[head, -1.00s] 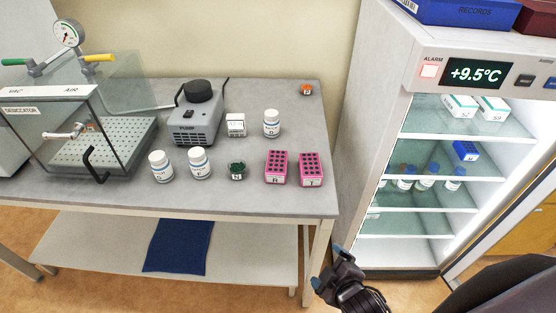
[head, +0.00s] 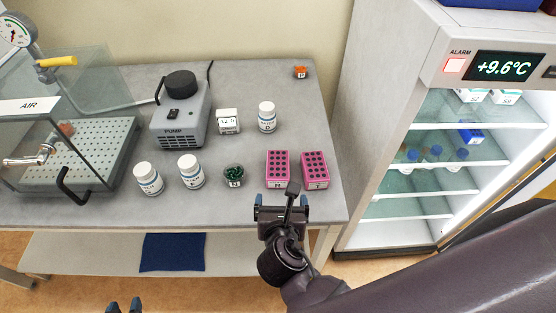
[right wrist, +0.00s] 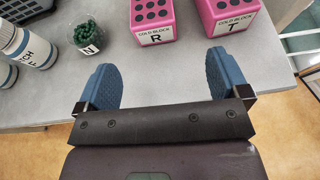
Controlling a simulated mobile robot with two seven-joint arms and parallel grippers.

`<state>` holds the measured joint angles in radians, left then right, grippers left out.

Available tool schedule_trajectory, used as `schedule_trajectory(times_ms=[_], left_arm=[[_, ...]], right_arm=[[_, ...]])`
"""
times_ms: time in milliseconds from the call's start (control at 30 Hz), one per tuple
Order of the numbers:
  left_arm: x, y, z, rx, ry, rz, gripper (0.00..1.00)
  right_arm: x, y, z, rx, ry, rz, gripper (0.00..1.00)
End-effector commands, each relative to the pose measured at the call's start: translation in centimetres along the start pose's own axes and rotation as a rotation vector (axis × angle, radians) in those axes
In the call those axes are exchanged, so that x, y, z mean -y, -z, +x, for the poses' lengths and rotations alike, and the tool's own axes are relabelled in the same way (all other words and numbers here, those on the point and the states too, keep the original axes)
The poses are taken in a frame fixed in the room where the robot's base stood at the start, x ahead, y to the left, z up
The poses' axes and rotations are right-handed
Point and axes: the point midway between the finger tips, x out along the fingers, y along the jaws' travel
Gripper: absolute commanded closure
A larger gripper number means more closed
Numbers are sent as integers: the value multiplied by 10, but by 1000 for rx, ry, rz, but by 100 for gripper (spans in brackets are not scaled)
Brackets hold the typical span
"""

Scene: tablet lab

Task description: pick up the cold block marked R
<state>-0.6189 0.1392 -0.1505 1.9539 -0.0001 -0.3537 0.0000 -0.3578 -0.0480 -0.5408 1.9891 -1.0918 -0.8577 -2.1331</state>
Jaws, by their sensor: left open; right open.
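The cold block marked R (head: 278,168) is a pink block with dark holes, standing on the bench near its front edge. It also shows in the right wrist view (right wrist: 154,22), with its label "COLD BLOCK R" facing me. A matching pink cold block marked T (head: 315,169) stands just to its right, and shows in the right wrist view (right wrist: 227,15). My right gripper (head: 282,200) is open and empty at the bench's front edge, short of block R and not touching it; its blue fingers (right wrist: 165,82) are wide apart. My left gripper (head: 124,304) is open at the bottom edge, in front of the bench.
A green-filled cup marked N (head: 234,176) stands left of block R. White bottles (head: 190,171), a small white box (head: 228,121) and a pump (head: 181,115) stand farther left and back. An open lit fridge (head: 400,207) is right of the bench (head: 240,78).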

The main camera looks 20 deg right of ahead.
Motion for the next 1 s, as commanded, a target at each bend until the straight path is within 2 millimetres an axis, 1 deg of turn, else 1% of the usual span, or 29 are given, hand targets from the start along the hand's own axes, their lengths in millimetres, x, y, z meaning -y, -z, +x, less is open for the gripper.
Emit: schedule_trajectory(times_ms=[67, 300, 400, 633, 800, 900, 1000], left_arm=[[0, 1, 0, -3, 0, 0, 57], [0, 2, 0, -3, 0, 0, 57], [0, 1, 0, -3, 0, 0, 57], [0, 2, 0, -3, 0, 0, 57], [0, 3, -1, -3, 0, 1, 57], [1, 3, -1, -3, 0, 1, 57], [1, 4, -2, -3, 0, 1, 57]], right_arm=[[-1, -2, 6, 5, 3, -20, 6], [-2, -2, 40, 6, 2, -21, 6], [-2, -2, 49, 4, 2, -20, 6], [-4, -3, 63, 4, 2, -18, 6], [-10, -5, 87, 4, 2, -17, 6], [-9, -4, 98, 4, 2, -18, 6], [-9, -4, 105, 3, 1, -17, 6]])
